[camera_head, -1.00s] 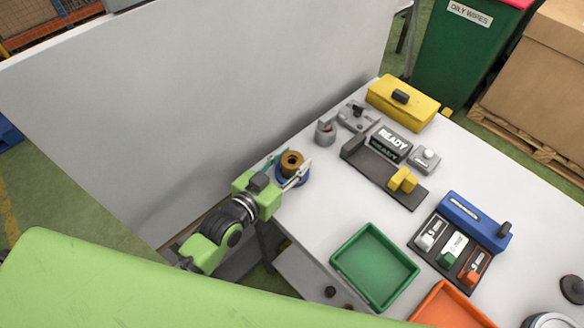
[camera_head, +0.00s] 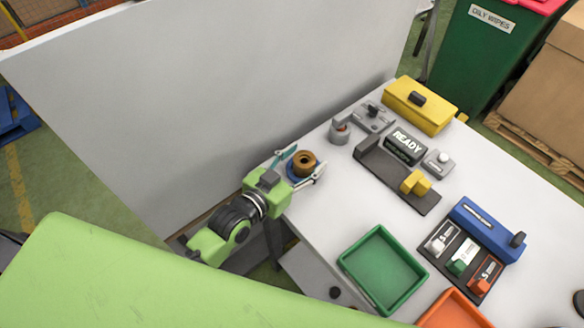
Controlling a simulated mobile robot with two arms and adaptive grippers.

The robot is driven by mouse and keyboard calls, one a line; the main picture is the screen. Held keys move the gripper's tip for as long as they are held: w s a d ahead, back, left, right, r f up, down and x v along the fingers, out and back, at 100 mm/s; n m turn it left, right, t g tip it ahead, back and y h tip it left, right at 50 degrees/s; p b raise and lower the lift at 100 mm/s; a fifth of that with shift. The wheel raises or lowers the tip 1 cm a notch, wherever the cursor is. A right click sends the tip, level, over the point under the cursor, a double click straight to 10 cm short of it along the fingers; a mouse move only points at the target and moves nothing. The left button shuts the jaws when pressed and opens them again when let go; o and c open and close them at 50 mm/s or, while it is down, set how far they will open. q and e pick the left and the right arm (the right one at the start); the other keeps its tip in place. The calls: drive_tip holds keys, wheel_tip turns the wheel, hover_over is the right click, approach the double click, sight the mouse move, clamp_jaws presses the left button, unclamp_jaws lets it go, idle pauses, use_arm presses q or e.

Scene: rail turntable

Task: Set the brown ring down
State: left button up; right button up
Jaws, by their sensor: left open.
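The brown ring (camera_head: 304,160) is at the left corner of the white table, on or just above a round blue base (camera_head: 291,173) that shows below it. Exact contact between them is hard to tell. My left gripper (camera_head: 303,164) is open, with one pale finger on each side of the ring and gaps between fingers and ring. Its green body hides part of the table edge. My right gripper is not in view.
A grey cup-like fixture (camera_head: 339,133) and a dark fixture with a yellow block (camera_head: 415,182) stand right of the ring. A green tray (camera_head: 347,262) and a blue unit (camera_head: 487,229) are nearer. A tall grey panel (camera_head: 210,100) stands behind my left arm.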

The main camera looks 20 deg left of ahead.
use_arm(q)
drive_tip(key=b+v, duration=0.1)
drive_tip(key=v, duration=0.9)
drive_tip(key=shift+s+f+b, duration=0.1)
drive_tip(key=shift+f+b, duration=0.05)
drive_tip(key=shift+b, duration=0.15)
drive_tip(key=shift+v, duration=0.8)
